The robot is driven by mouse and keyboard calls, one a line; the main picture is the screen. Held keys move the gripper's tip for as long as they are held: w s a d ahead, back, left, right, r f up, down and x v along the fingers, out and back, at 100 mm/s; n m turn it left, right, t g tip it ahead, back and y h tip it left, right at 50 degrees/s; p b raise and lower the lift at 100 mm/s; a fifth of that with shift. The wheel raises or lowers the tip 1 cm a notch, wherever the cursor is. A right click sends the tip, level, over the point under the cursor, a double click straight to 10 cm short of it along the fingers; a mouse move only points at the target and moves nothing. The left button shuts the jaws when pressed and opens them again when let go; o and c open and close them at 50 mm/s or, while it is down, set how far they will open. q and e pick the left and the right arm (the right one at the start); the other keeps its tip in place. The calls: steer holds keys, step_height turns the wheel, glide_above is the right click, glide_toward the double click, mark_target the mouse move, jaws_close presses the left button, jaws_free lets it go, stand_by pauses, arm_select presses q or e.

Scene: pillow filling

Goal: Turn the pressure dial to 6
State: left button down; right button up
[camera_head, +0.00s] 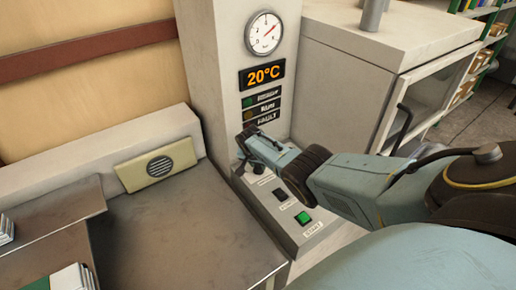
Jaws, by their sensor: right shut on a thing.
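My right gripper (250,142) reaches in from the right over the upper end of the sloped control panel (262,205). Its fingers are closed at the panel on what appears to be the pressure dial, which is mostly hidden behind them. The dial's number marks cannot be read. A round white gauge (264,34) sits high on the column, its red needle pointing up and to the right; its figures are too small to read. My left gripper is out of view.
An orange "20°C" display (262,74) and several status lamps are below the gauge. A green button (303,218) and a dark switch (281,195) lie on the panel close below my right arm. A grey work surface (170,235) is at left, a cabinet (345,75) at right.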

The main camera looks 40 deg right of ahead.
steer(key=o, duration=1)
steer(key=shift+r, duration=0.1)
steer(key=shift+s+a+r+p, duration=0.1)
steer(key=shift+a+r+p, duration=0.1)
steer(key=shift+r+p, duration=0.35)
steer(key=shift+p+v, duration=2.35)
steer(key=shift+v, duration=3.75)
